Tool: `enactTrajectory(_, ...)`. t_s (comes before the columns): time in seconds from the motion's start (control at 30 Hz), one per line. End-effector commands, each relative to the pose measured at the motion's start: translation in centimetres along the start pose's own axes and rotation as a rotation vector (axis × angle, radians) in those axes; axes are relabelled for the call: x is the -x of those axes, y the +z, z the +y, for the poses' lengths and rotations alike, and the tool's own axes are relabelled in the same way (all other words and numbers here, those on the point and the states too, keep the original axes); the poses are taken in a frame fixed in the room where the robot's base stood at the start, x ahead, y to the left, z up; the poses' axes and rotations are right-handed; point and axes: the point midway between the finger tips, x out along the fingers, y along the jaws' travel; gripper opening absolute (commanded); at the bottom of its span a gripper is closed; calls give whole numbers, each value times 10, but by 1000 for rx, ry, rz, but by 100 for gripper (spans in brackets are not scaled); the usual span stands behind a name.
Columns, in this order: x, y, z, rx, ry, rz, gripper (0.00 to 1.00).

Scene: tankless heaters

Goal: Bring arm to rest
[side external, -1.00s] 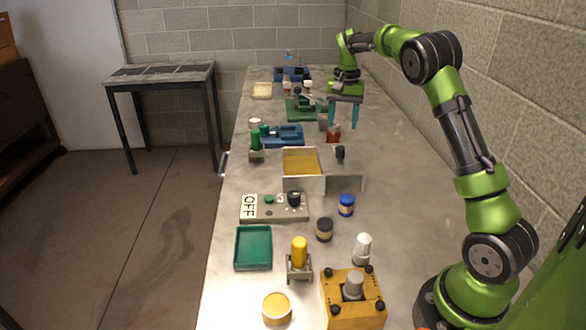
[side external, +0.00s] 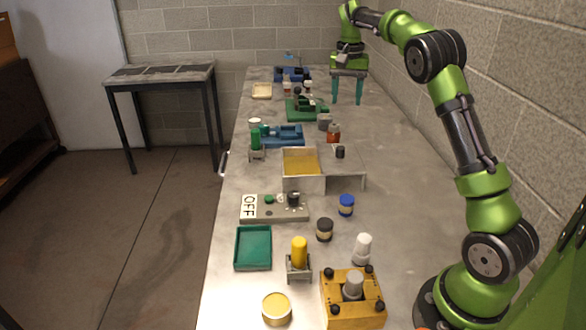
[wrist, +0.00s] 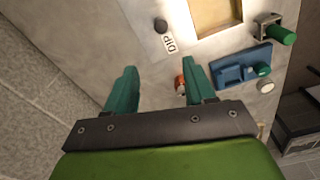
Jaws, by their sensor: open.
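My gripper (side external: 347,92) is at the far right part of the bench in the side external view, raised above the surface and pointing down. Its two teal fingers are spread apart with nothing between them. In the wrist view my gripper (wrist: 157,82) also shows open and empty. A red-orange jar (side external: 333,134) stands on the bench on the near side of the gripper. In the wrist view the jar (wrist: 180,82) is partly hidden by the right-hand finger.
The long metal bench (side external: 400,170) carries a blue fixture (side external: 283,136), green fixture (side external: 305,108), yellow-lined tray (side external: 301,162), OFF switch panel (side external: 273,208), teal tray (side external: 253,248) and yellow block (side external: 352,300). A block wall (side external: 490,110) runs along the right. The bench's right strip is clear.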

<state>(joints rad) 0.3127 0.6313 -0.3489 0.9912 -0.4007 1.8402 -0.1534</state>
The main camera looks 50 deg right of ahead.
Motion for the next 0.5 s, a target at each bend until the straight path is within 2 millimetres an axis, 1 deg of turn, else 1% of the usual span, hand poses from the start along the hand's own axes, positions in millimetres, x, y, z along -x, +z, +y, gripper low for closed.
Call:
enactTrajectory(0.03, -10, 5, 3, 12, -3, -9, 54)
enactTrajectory(0.07, -11, 9, 4, 24, -12, -5, 54)
enactTrajectory(0.17, -9, 34, 3, 77, -64, 14, 54)
enactTrajectory(0.27, -1, 70, -2, 145, -133, 44, 54)
enactTrajectory(0.47, 13, 164, -5, 299, -283, 119, 54)
enactTrajectory(0.5, 15, 183, -4, 330, -311, 136, 54)
